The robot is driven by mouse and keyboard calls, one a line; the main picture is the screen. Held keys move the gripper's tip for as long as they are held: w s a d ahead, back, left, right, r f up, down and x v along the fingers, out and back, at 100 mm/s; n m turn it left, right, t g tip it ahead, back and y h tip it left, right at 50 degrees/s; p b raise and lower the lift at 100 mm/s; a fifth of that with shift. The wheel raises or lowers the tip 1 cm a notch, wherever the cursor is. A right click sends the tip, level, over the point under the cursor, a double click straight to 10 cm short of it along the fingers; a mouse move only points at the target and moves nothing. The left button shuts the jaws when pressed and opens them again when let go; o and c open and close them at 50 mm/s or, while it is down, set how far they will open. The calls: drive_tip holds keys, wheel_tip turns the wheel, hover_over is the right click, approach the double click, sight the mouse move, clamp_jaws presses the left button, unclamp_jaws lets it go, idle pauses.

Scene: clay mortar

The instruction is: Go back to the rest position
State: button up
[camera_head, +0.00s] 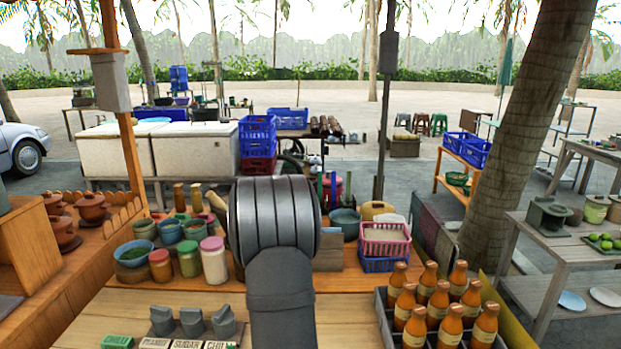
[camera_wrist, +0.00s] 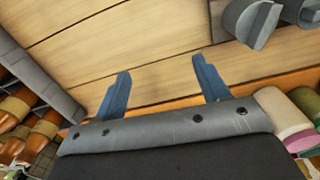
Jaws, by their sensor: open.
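In the wrist view, my gripper (camera_wrist: 163,76) is open. Its two blue fingers are well apart, with only bare wooden tabletop (camera_wrist: 150,48) between and beyond them. Nothing is held. In the head view, my grey arm rises in the middle of the picture and hides part of the counter behind it; the fingers do not show there. No clay mortar can be made out in either view.
Sauce bottles (camera_head: 437,301) stand in a grey crate at right, also in the wrist view (camera_wrist: 14,108). Grey scoop-like pieces (camera_head: 191,322) sit at front left. Jars (camera_head: 213,259), a pink basket (camera_head: 386,239) and brown clay pots (camera_head: 92,208) stand farther back.

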drive_tip(key=shift+n, duration=0.3)
drive_tip(key=shift+s+d+f, duration=0.5)
drive_tip(key=shift+d+f, duration=1)
drive_tip(key=shift+d, duration=0.25)
drive_tip(key=shift+s+d+f, duration=0.45)
drive_tip(key=shift+d+f, duration=1.05)
drive_tip(key=shift+d, duration=0.25)
drive_tip(key=shift+s+d+f, duration=0.5)
drive_tip(key=shift+d+f, duration=1)
drive_tip(key=shift+d, duration=0.25)
drive_tip(key=shift+o, duration=0.5)
